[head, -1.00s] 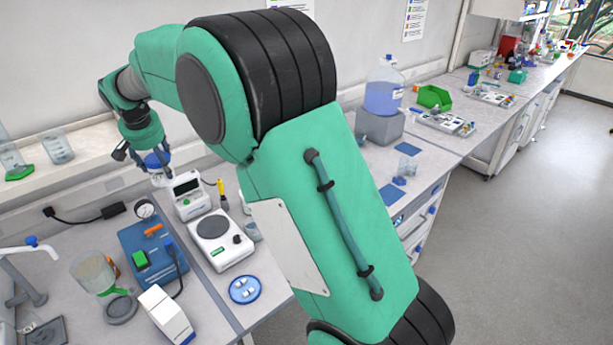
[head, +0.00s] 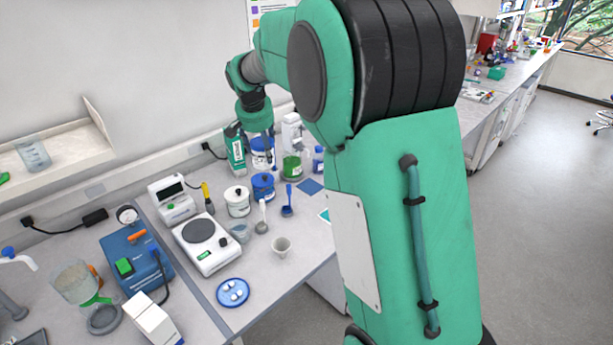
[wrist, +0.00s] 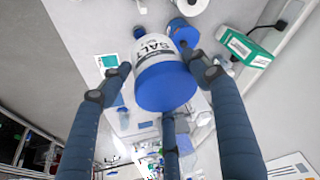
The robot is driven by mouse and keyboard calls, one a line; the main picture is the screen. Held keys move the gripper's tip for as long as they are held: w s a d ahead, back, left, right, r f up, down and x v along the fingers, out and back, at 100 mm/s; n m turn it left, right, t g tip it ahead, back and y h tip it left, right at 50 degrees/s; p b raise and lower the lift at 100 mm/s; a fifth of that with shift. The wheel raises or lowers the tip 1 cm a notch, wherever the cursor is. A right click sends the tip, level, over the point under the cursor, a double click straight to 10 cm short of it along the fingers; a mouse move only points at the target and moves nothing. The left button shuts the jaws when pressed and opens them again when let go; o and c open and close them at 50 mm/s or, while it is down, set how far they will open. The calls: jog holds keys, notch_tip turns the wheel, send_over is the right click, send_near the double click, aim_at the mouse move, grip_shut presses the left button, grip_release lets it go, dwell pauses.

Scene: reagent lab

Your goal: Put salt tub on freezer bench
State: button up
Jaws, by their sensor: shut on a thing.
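The salt tub (wrist: 165,85) is white with a blue lid and the word SALT on its side. In the wrist view it sits between the dark fingers of my gripper (wrist: 152,82), its lid towards the camera. In the head view my gripper (head: 252,132) is shut on the tub (head: 263,158) near the wall, at the back of the bench. I cannot tell whether the tub's base touches the bench. No label shows which surface is the freezer bench.
A green and white box (head: 235,152) stands close left of the tub, and a green-labelled jar (head: 291,167) close right. A white jar (head: 237,201), a blue jar (head: 263,186) and a balance (head: 207,243) stand in front. Another bench (head: 497,103) runs along the far right.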

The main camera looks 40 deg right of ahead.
jog(key=s+d+f+m+g, duration=0.1)
jog(key=s+d+m, duration=0.3)
jog(key=s+d, duration=1.3)
notch_tip(320, 180, down, 23)
jog(key=s+a, duration=0.1)
jog(key=shift+s+h+b, duration=0.25)
jog(key=shift+h+b, duration=0.1)
jog(key=shift+h, duration=0.05)
jog(key=shift+a, duration=0.15)
jog(key=w+d+f+b, duration=0.1)
jog(key=w+d, duration=1)
jog(key=shift+w+f, duration=0.2)
jog(key=shift+w, duration=0.2)
